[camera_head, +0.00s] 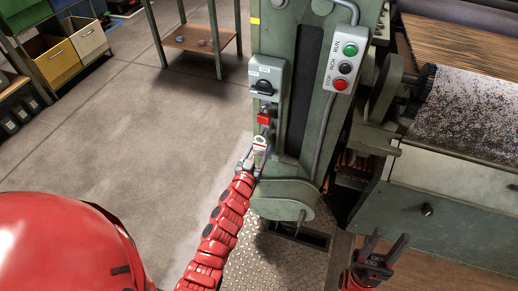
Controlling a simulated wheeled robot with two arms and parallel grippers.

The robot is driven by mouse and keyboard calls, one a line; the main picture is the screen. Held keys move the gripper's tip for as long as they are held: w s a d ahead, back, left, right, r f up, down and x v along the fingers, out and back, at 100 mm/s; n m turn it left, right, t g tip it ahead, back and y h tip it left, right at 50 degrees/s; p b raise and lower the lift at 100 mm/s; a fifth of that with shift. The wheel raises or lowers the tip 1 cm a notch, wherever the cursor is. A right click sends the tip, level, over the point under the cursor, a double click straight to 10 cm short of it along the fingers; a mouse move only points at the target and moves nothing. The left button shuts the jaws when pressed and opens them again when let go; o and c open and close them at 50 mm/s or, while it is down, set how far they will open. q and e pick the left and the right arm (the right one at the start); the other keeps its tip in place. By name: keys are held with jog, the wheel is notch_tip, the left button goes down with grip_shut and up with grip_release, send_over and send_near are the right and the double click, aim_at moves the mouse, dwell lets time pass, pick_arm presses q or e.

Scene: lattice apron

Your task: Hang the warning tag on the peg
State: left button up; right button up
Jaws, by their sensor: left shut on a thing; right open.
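The warning tag (260,145), a small pale piece, is held upright in my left gripper (252,163) against the front of the green machine column. My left gripper is shut on its lower part, and the arm reaches up to it from the bottom of the view. The tag is just below a small red item (264,119) under the grey switch box (266,80). I cannot make out the peg clearly, nor whether the tag touches it. My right gripper (384,248) is open and empty at the lower right, apart from the machine.
A control box (344,60) with green, black and red buttons is on the column, right of the switch box. A rounded green housing (285,198) juts out below the tag. A roller machine (460,175) fills the right. The floor (130,130) at left is clear.

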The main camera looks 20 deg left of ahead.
pick_arm(q)
jog(key=shift+w, duration=0.2)
dwell(0.6)
jog(key=shift+w+d+f+b, duration=0.1)
jog(key=shift+w+b, duration=0.35)
jog(key=shift+w, duration=1.15)
jog(key=shift+w+f, duration=0.1)
jog(key=shift+f, duration=0.15)
jog(key=shift+w+f+b, duration=0.1)
jog(key=shift+f+b, duration=0.05)
jog(key=shift+b, duration=0.3)
dwell(0.5)
jog(key=o, duration=1.3)
jog(key=shift+o, duration=0.2)
